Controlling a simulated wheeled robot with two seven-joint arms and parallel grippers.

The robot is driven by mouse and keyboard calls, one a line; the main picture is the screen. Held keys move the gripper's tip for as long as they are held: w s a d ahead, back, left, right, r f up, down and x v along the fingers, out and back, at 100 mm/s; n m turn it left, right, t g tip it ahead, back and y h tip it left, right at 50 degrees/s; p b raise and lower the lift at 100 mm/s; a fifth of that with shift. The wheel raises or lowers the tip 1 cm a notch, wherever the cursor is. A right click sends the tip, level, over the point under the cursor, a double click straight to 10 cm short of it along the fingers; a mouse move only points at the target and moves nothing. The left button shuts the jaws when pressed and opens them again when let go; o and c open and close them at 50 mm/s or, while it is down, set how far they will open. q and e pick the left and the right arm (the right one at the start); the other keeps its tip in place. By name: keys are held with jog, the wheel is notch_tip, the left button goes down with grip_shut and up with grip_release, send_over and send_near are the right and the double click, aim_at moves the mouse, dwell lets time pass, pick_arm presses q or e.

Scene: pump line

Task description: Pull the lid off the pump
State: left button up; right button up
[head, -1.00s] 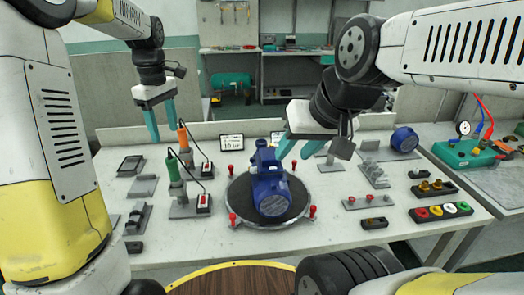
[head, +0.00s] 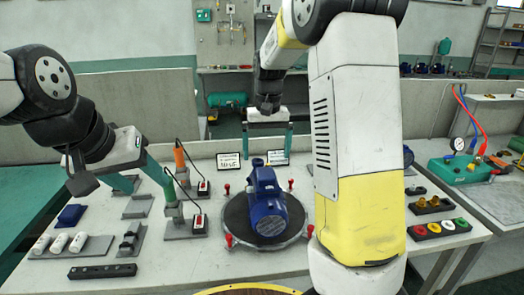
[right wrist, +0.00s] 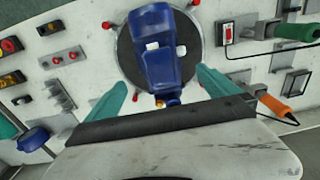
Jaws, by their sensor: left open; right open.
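The blue pump (head: 268,206) stands on a round dark turntable (head: 238,222) in the middle of the table. No separate lid can be made out on it. In the right wrist view the pump (right wrist: 160,60) shows a small brass part at its lower end. My right gripper (head: 267,152) is open and empty, pointing down just behind and above the pump. The pump's end lies between its fingers (right wrist: 162,86) in the wrist view; no contact can be told. My left gripper (head: 147,188) is open and empty, near the green-handled tool (head: 171,184) at the left.
Red knobs (head: 229,239) ring the turntable. An orange-handled tool (head: 180,157) and cabled switch boxes (head: 199,222) stand left of it. White cylinders (head: 60,243) lie at front left. Two small signs (head: 229,161) stand behind the pump.

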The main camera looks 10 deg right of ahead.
aim_at(265, 172)
jog(key=shift+w+f, duration=0.4)
jog(key=shift+f, duration=2.5)
jog(key=shift+f, duration=0.25)
jog(key=shift+f, duration=0.5)
jog(key=shift+f, duration=0.2)
jog(key=c, duration=1.9)
